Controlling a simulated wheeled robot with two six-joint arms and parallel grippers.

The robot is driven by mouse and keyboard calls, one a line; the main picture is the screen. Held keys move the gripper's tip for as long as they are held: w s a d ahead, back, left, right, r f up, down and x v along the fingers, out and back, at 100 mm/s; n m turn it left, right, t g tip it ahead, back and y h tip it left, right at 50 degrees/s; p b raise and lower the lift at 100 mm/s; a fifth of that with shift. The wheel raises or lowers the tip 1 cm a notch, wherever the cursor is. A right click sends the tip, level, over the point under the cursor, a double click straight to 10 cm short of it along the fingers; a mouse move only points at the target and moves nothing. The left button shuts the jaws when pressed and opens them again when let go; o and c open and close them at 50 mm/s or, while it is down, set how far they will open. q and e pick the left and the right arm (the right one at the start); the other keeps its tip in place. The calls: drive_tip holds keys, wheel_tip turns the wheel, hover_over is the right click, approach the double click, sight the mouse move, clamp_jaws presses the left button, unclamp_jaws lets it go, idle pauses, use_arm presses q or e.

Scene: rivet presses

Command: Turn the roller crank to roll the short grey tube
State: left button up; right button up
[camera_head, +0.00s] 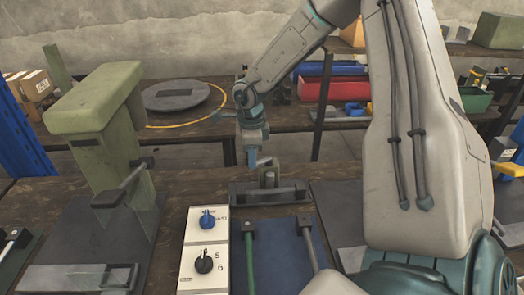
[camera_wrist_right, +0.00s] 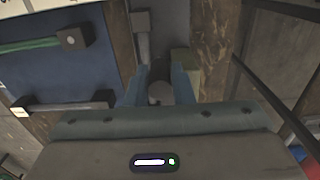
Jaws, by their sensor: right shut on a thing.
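My right gripper (camera_head: 256,158) points down over a small dark grey device (camera_head: 268,192) at the back edge of the workbench. In the right wrist view the blue fingers (camera_wrist_right: 163,88) are closed around a small grey round piece (camera_wrist_right: 160,94), which looks like the crank's handle. The crank arm itself is mostly hidden. On a blue mat (camera_head: 275,262) in front lie a grey rod (camera_head: 311,243) and a greenish rod (camera_head: 249,260), each with a dark end block. I cannot tell whether either is the short grey tube. My left gripper is not in view.
A green press (camera_head: 95,100) stands at the left. A white panel (camera_head: 190,240) with a blue knob (camera_head: 207,219) and a black knob (camera_head: 204,261) is beside the mat. Behind, shelves hold a grey disc (camera_head: 160,96), a red bin (camera_head: 345,90) and cardboard boxes (camera_head: 36,84).

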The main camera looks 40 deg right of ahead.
drive_tip(key=shift+w+d+f+b, duration=0.1)
drive_tip(key=shift+w+d+b, duration=0.15)
drive_tip(key=shift+w, duration=0.2)
drive_tip(key=shift+w+d+f+b, duration=0.1)
drive_tip(key=shift+w+b, duration=0.25)
drive_tip(key=shift+w, duration=0.1)
drive_tip(key=shift+w+d+r, duration=0.15)
drive_tip(key=shift+w+d, duration=0.05)
drive_tip(key=shift+w, duration=0.2)
drive_tip(key=shift+w+d+b, duration=0.55)
drive_tip(key=shift+b, duration=0.2)
drive_tip(key=shift+w+d+b, duration=0.3)
drive_tip(key=shift+w+d, duration=0.1)
drive_tip(key=shift+d, duration=0.15)
drive_tip(key=shift+w+d+b, duration=0.2)
drive_tip(key=shift+d+b, duration=0.25)
drive_tip(key=shift+d, duration=1.2)
drive_tip(key=shift+d+b, duration=0.4)
drive_tip(key=shift+b, duration=0.1)
drive_tip(key=o, duration=1.7)
drive_tip(key=shift+o, duration=0.2)
